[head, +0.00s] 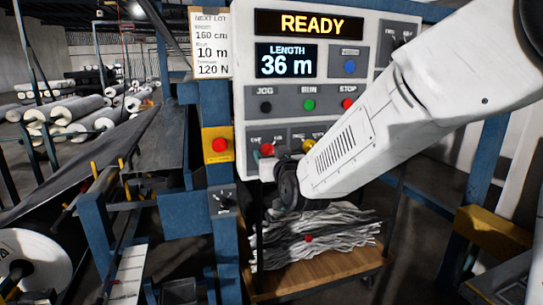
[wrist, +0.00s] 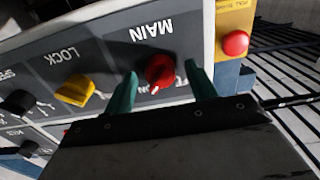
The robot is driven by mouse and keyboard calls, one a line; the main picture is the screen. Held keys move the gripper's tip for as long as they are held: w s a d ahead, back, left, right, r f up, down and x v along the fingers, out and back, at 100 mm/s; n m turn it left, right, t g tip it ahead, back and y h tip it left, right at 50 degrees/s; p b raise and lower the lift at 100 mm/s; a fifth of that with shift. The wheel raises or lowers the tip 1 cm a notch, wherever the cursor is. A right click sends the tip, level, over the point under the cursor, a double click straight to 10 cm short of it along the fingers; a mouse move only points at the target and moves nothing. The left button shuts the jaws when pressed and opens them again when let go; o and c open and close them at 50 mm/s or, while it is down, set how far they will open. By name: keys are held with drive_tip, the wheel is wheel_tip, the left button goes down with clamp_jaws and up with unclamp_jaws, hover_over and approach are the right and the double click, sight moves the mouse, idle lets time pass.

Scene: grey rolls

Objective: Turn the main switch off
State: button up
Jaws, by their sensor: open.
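The main switch (wrist: 160,70) is a red rotary knob under the upside-down word MAIN in the wrist view. A white mark on it points down in the picture, near the letters ON. It also shows in the head view as a red knob (head: 266,150) at the left of the panel's lower row. My gripper (wrist: 163,78) is open. Its two green fingers stand to the left and right of the red knob, with gaps between; whether they reach past its face I cannot tell.
A yellow LOCK knob (wrist: 75,90) and a black knob (wrist: 18,103) sit beside the main switch. A red mushroom button (head: 219,145) is on a yellow box at the panel's left. The display (head: 308,24) reads READY. A shelf of grey rags (head: 320,235) is below.

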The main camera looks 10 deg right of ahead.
drive_tip(key=shift+w, duration=0.2)
drive_tip(key=c, duration=1)
drive_tip(key=shift+n, duration=0.4)
drive_tip(key=n, duration=1.7)
